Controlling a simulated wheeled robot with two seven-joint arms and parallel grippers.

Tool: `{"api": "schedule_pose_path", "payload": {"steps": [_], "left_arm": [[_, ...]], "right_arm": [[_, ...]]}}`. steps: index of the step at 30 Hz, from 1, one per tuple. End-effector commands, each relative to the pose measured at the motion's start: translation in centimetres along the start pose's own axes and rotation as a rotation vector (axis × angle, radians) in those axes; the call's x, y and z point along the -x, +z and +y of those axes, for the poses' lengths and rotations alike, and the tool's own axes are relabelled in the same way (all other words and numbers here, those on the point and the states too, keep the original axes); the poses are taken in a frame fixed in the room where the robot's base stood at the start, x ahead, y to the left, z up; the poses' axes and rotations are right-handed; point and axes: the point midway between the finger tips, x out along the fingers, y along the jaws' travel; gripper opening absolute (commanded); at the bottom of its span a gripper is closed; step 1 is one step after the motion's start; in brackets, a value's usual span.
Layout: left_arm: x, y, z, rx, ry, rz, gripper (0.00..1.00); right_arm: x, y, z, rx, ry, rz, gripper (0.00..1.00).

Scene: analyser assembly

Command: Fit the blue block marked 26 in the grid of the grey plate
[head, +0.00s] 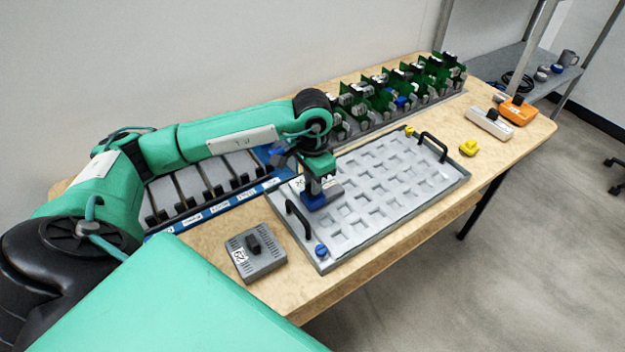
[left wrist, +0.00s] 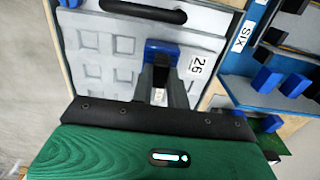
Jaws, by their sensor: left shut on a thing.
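My left gripper (head: 318,185) points down over the near left part of the grey plate (head: 352,240) and is shut on the blue block (head: 315,203). The block also shows between the fingers in the left wrist view (left wrist: 161,46). A white label reading 26 (left wrist: 197,65) shows right beside the block there; I cannot tell whether it is on the block or the plate. The plate has a grid of square recesses and black handles. The block is at or just above the plate's surface; its underside is hidden. My right gripper is not in view.
A grey block with a black grip (head: 255,257) lies left of the plate. A slotted rack (head: 200,185) and a row of green boards (head: 390,92) stand along the wall. A yellow piece (head: 469,147), a white box (head: 489,123) and an orange box (head: 518,111) lie at right.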

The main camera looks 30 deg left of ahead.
Motion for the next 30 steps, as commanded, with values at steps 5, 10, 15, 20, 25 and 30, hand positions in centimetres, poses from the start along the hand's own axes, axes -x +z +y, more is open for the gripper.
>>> {"api": "schedule_pose_path", "payload": {"steps": [5,10,15,20,25,30], "left_arm": [[0.0,0.0,0.0,0.000,0.000,0.001,0.00],[-0.1,0.0,0.0,0.000,0.000,0.001,0.00],[-0.1,0.1,0.0,0.000,-0.001,0.001,0.00],[-0.1,0.1,0.0,0.001,-0.001,0.001,0.00],[-0.1,0.1,0.0,0.000,-0.001,0.001,0.00],[-0.2,0.1,0.0,0.000,0.000,0.001,0.00]], "right_arm": [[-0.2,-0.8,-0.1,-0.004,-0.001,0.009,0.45],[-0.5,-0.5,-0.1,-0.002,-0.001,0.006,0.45],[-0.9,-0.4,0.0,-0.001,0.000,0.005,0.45],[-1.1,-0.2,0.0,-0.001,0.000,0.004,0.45],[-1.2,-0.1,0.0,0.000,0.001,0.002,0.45],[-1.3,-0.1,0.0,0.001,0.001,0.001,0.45]]}}
